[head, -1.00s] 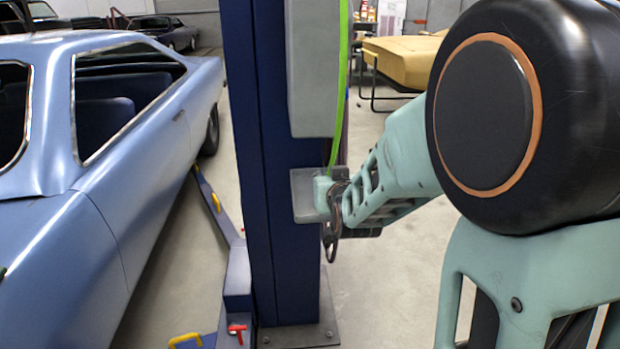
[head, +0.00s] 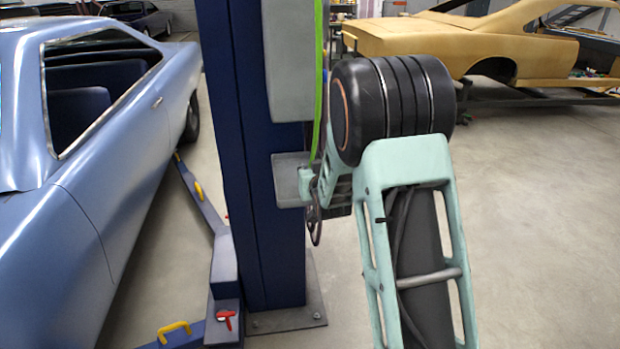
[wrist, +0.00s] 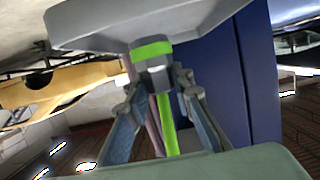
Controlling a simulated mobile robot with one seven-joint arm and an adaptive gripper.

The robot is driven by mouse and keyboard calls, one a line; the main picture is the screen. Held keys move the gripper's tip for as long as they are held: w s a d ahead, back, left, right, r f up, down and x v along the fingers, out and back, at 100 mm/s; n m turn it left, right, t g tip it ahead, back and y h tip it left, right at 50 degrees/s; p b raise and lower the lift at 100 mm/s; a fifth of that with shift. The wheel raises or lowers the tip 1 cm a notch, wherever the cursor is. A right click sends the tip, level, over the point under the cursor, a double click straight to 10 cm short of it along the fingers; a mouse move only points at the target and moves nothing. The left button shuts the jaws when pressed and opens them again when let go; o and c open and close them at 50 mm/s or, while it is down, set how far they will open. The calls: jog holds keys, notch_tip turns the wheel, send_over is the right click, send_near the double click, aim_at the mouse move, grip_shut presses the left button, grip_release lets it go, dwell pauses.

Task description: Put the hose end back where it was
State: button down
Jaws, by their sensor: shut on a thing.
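The green hose (head: 318,75) hangs down the side of the blue post (head: 253,200) to a grey bracket (head: 286,180). My gripper (wrist: 158,82) is beside this bracket, and in the head view my arm hides most of it. In the wrist view, which looks upside down, its two fingers are shut around the hose end (wrist: 152,50), a grey fitting with a bright green band. The hose end is right at the bracket's surface (wrist: 200,22). I cannot tell whether it is seated in the bracket or only close to it.
A blue car (head: 60,210) stands close on the left of the post. Blue lift arms (head: 222,262) with yellow and red handles lie low by the post's foot. A tan car body (head: 430,40) stands behind. The floor on the right (head: 540,210) is clear.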

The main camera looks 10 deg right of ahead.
jog(key=shift+f, duration=1.35)
jog(key=shift+f, duration=0.25)
jog(key=c, duration=1.7)
grip_release()
jog(key=shift+r, duration=0.1)
jog(key=shift+r, duration=0.15)
jog(key=v, duration=1.2)
jog(key=shift+b, duration=0.3)
